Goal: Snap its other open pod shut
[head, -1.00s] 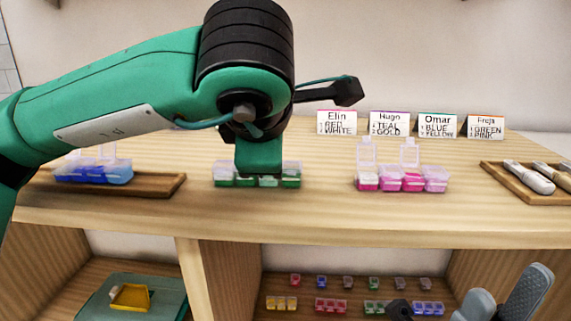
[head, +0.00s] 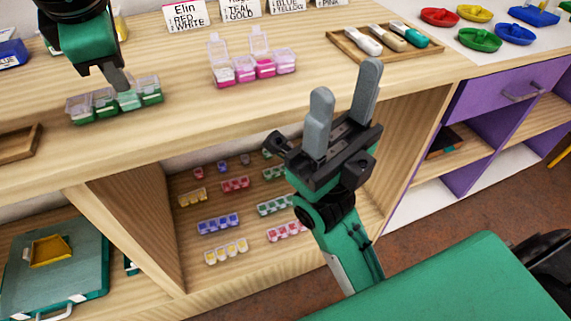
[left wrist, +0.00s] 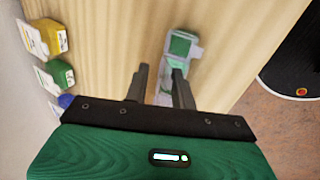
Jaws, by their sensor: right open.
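A green pod box (head: 84,115) with clear lids stands on the counter; its lids look shut. My left gripper (head: 119,80) points down at its right half, and I cannot tell if it touches. In the left wrist view the green box (left wrist: 181,45) lies beyond the two fingertips (left wrist: 160,70), which show a narrow gap; whether anything is between them is unclear. A pink pod box (head: 265,69) stands to the right with two clear lids (head: 217,46) upright. My right gripper (head: 343,82) is open and empty in front of the counter.
A wooden tray with tools (head: 342,41) and coloured dishes (head: 440,17) lie right of the pink box. Name cards (head: 185,15) stand behind. Smaller pod boxes (head: 218,223) fill the shelf below. Another wooden tray (head: 20,146) is at the left. Counter between the boxes is clear.

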